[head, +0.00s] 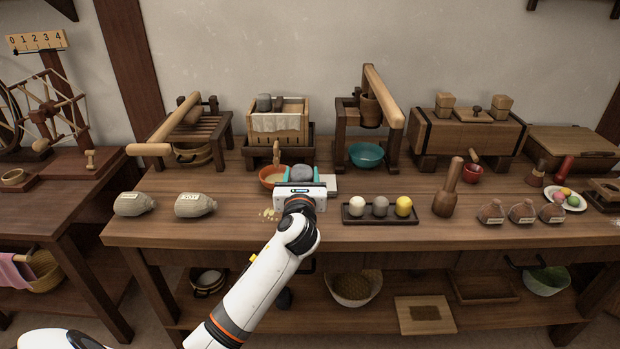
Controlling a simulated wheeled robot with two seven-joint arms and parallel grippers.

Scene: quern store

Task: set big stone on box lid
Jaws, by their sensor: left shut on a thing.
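My left gripper (301,175) is shut on a big grey stone (301,171), with its teal fingers on either side of it, low over the middle of the table. My gripper's body hides part of the stone. Behind it stands a light wooden box (291,123) with white cloth (274,123) draped over its front, on a dark stand. The lid is hard to tell from the box top. The held stone is in front of the box and apart from it. My right gripper is not in view.
A tray (352,217) with three round pieces lies at front right. A lever press (394,118) stands right of the box, a slatted rack (222,128) left.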

